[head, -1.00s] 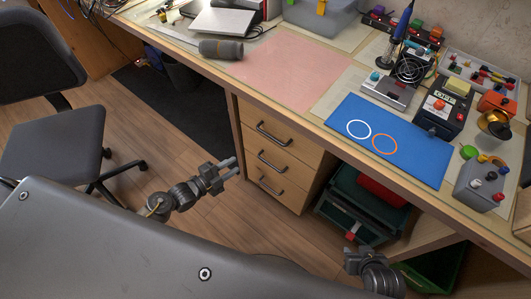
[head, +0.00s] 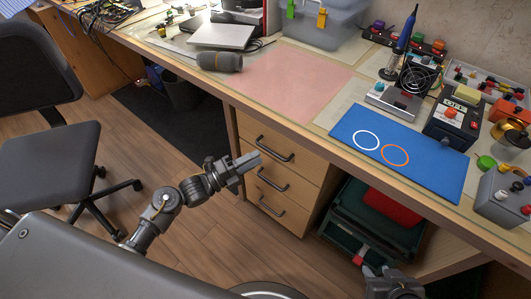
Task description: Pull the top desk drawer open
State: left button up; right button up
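The desk's drawer unit has three light wood drawers with dark bar handles. The top drawer (head: 291,149) is shut, and its handle (head: 274,149) is in plain view. The middle drawer handle (head: 272,180) and bottom drawer handle (head: 271,209) sit below it. My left gripper (head: 254,159) is in front of the unit, left of and a little below the top handle in the picture. Its fingers look close together, and I cannot tell if there is a gap. It holds nothing that I can see. My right gripper (head: 384,273) is at the bottom edge, partly cut off.
An office chair (head: 50,160) stands at the left. The desk top bears a blue mat (head: 400,150), a pink mat (head: 285,80) and a grey cylinder (head: 220,62) near its front edge. Green crates (head: 365,225) stand right of the drawers. Open wood floor lies left of them.

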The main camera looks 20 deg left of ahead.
pick_arm(q)
jog(key=x, duration=0.4)
jog(key=shift+w+d, duration=0.15)
jog(key=shift+w, duration=0.1)
grip_shut()
